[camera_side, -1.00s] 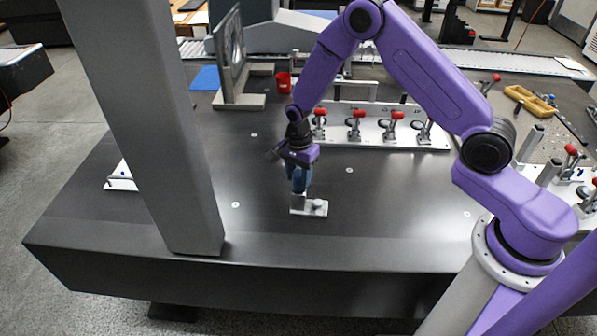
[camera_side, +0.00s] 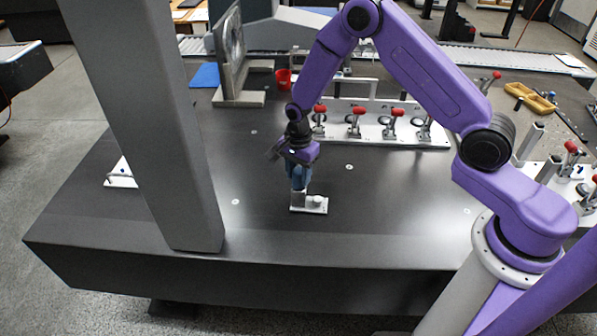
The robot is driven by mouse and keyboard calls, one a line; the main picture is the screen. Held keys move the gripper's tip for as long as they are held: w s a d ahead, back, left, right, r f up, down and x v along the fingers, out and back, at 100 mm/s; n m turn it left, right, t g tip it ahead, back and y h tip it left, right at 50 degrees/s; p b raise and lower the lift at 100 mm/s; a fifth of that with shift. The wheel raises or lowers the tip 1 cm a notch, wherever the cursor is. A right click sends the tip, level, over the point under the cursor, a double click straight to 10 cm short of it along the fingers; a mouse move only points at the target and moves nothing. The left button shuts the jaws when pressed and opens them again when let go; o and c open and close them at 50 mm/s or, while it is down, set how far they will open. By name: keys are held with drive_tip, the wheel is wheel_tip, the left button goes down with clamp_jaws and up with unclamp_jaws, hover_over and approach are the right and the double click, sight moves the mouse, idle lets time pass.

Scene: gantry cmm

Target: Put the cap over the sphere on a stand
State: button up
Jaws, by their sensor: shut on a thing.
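My gripper (camera_side: 298,187) points straight down over a small light plate (camera_side: 321,210) on the dark table. It is shut on a small pale grey piece (camera_side: 297,199), which looks like the cap. The piece is at the left part of the plate; I cannot tell whether it touches the plate. A short whitish round knob (camera_side: 317,200) stands on the plate just right of my fingers. It may be the sphere on a stand, but it is too small to be sure. The fingers hide part of the held piece.
A thick grey column (camera_side: 160,130) rises left of my gripper. Behind is a white rack (camera_side: 385,137) with several red-handled clamps. A red cup (camera_side: 283,79) and an upright grey plate (camera_side: 230,55) stand farther back. A small white item (camera_side: 121,180) lies left of the column. The table's front is clear.

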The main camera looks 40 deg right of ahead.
sight(299, 170)
drive_tip(key=o, duration=1.1)
drive_tip(key=shift+r, duration=0.1)
wheel_tip(299, 170, up, 17)
drive_tip(key=shift+r, duration=0.1)
